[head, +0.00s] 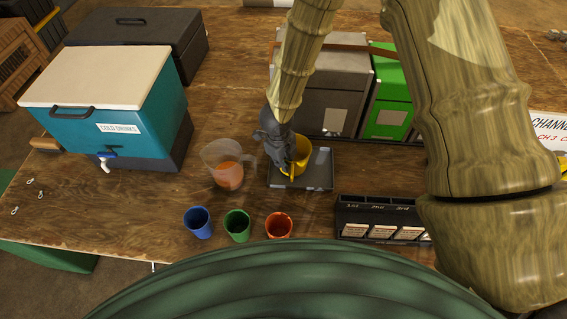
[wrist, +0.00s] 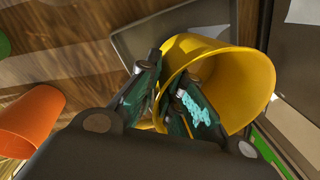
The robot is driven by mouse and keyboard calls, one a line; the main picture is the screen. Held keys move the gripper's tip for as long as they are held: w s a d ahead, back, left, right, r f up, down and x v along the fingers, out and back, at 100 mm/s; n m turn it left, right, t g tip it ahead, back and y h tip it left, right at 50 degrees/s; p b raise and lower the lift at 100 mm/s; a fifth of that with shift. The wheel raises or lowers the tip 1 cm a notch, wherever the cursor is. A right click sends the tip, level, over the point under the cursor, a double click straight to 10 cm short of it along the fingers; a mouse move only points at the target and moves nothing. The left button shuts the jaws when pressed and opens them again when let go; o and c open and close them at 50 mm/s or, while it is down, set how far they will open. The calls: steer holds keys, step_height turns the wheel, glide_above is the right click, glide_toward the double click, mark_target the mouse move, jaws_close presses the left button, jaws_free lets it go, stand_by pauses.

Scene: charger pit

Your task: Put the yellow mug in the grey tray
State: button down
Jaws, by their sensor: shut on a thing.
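The yellow mug (head: 300,160) is in my gripper (head: 287,165), over or in the grey tray (head: 318,172). In the wrist view the yellow mug (wrist: 250,75) is large, with its open mouth towards the camera. My gripper (wrist: 172,85) is shut on the mug's near side; one finger is inside the mouth and one outside. The grey tray (wrist: 135,38) shows behind the mug. I cannot tell whether the mug's base touches the tray. My arm hides part of the mug's left side in the head view.
A clear jug (head: 225,168) with orange liquid stands just left of the tray. Blue (head: 198,222), green (head: 237,226) and orange (head: 279,226) cups stand in front. A black labelled rack (head: 380,218) is at front right. Grey (head: 330,90) and green (head: 390,95) bins stand behind.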

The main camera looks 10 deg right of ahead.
steer(key=shift+f, duration=0.65)
steer(key=shift+f, duration=0.1)
steer(key=c, duration=1.6)
jaws_free()
steer(key=shift+o, duration=0.2)
steer(key=shift+r, duration=0.2)
step_height(320, 180, up, 12)
steer(key=a, duration=0.1)
steer(key=shift+s+b, duration=0.4)
steer(key=shift+s, duration=0.05)
steer(key=shift+f, duration=0.15)
